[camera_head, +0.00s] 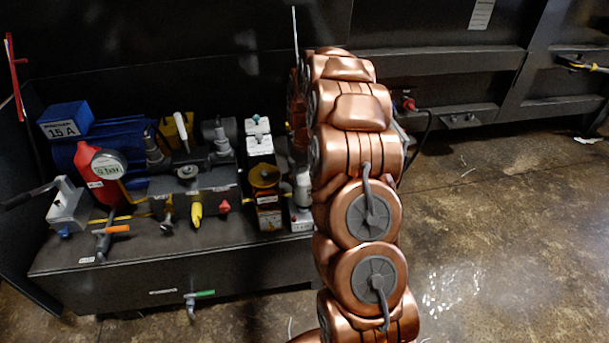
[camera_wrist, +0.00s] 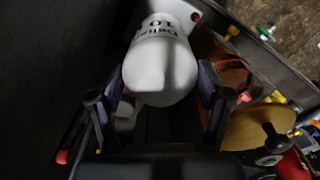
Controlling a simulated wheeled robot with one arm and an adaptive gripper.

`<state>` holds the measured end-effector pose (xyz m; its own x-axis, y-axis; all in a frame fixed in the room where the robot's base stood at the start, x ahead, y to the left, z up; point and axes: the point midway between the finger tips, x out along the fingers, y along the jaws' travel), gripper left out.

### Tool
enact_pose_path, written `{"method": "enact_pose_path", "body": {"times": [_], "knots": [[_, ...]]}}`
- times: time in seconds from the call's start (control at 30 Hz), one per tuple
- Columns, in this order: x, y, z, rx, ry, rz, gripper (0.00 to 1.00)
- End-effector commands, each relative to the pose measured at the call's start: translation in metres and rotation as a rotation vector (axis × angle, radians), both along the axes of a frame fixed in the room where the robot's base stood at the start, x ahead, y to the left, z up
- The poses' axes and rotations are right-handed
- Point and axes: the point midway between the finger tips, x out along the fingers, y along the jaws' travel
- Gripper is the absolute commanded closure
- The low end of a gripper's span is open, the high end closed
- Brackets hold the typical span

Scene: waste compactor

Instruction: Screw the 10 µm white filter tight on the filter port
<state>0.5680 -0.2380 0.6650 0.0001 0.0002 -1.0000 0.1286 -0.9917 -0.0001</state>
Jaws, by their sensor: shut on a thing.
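The 10 µm white filter (camera_wrist: 163,72) shows in the wrist view as a white cylinder with a rounded near end and dark print that includes "10". My gripper (camera_wrist: 160,92) has a finger on either side of it and is shut on it. In the head view my copper-coloured arm hides the gripper and the port. A whitish cylinder (camera_head: 302,188) shows just left of the arm; I cannot tell if it is this filter.
A dark bench (camera_head: 180,262) carries a blue motor (camera_head: 130,135), a red can (camera_head: 103,172), a grey valve block (camera_head: 195,185) and a blue box (camera_head: 66,118) marked 15 A. A brass-coloured round part (camera_wrist: 262,125) lies right of my gripper. Open floor (camera_head: 500,230) is at the right.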

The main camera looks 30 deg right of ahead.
Motion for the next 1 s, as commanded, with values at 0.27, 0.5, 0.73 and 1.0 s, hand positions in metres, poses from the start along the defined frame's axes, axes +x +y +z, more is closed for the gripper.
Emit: {"method": "enact_pose_path", "body": {"times": [0.27, 0.5, 0.73, 1.0], "knots": [[0.0002, -0.0002, 0.0005, -0.001, -0.001, 0.0, 0.56], [0.0002, -0.0003, 0.0001, -0.001, -0.001, 0.0, 0.56], [0.0, -0.0002, -0.0031, 0.0, 0.0, 0.0, 0.56], [0.0001, -0.0002, -0.0072, 0.0, 0.0, 0.0, 0.56]]}}
